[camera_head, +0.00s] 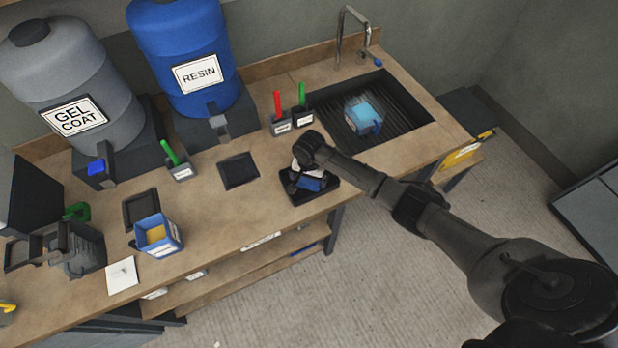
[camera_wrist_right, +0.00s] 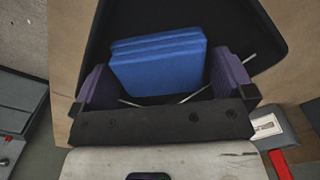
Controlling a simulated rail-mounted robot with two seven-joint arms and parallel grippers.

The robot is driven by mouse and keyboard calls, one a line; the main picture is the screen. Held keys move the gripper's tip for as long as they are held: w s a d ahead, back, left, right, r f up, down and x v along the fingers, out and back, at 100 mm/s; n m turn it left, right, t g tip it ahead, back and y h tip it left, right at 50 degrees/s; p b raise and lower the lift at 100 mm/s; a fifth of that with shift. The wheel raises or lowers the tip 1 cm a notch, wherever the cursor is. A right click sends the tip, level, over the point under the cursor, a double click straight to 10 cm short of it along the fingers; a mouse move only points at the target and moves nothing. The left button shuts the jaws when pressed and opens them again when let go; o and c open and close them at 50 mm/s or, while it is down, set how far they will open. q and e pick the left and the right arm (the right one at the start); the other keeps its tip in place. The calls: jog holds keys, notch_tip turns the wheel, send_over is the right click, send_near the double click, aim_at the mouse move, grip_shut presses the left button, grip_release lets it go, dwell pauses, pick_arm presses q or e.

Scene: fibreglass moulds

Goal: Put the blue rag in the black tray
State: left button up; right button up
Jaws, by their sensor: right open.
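The folded blue rag (camera_head: 311,184) is at the black tray (camera_head: 302,201) near the worktop's front edge. In the right wrist view the rag (camera_wrist_right: 158,64) is a stack of blue layers inside the outline of the black tray (camera_wrist_right: 245,22). My right gripper (camera_head: 303,176) is over the tray; in its wrist view the purple fingers (camera_wrist_right: 166,84) stand open on either side of the rag. Whether the fingers touch it is unclear. The gripper hides part of the tray in the head view. My left gripper is out of view.
Behind the tray are marker cups (camera_head: 291,122) and a sink (camera_head: 405,113) holding a light-blue object (camera_head: 363,116). A dark square pad (camera_head: 238,170) lies to the left, with a blue container (camera_head: 157,235) further left. Resin (camera_head: 184,60) and gel coat (camera_head: 72,85) drums stand behind.

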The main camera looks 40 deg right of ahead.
notch_tip(320, 180, up, 11)
jog(key=p, duration=0.1)
jog(key=shift+r, duration=0.2)
jog(key=s+a+f+n, duration=0.1)
jog(key=s+a, duration=0.1)
jog(key=s+a+f+n, duration=0.2)
jog(key=s, duration=0.1)
jog(key=s+a+f+n, duration=0.1)
jog(key=s+a+f, duration=0.1)
jog(key=shift+s+a+f+t, duration=0.2)
jog(key=shift+f+t, duration=0.05)
jog(key=shift+t, duration=0.05)
jog(key=s+a+f+n+t+y, duration=0.1)
jog(key=s+a+n, duration=0.2)
jog(key=s, duration=0.5)
jog(key=s+a+n+t, duration=0.1)
jog(key=s+a+n, duration=0.25)
jog(key=s, duration=0.35)
jog(key=s+d+r+n+t, duration=0.1)
jog(key=s+r+n, duration=0.2)
jog(key=s, duration=0.7)
jog(key=shift+r+h, duration=0.4)
jog(key=shift+r, duration=0.1)
jog(key=shift+n, duration=0.25)
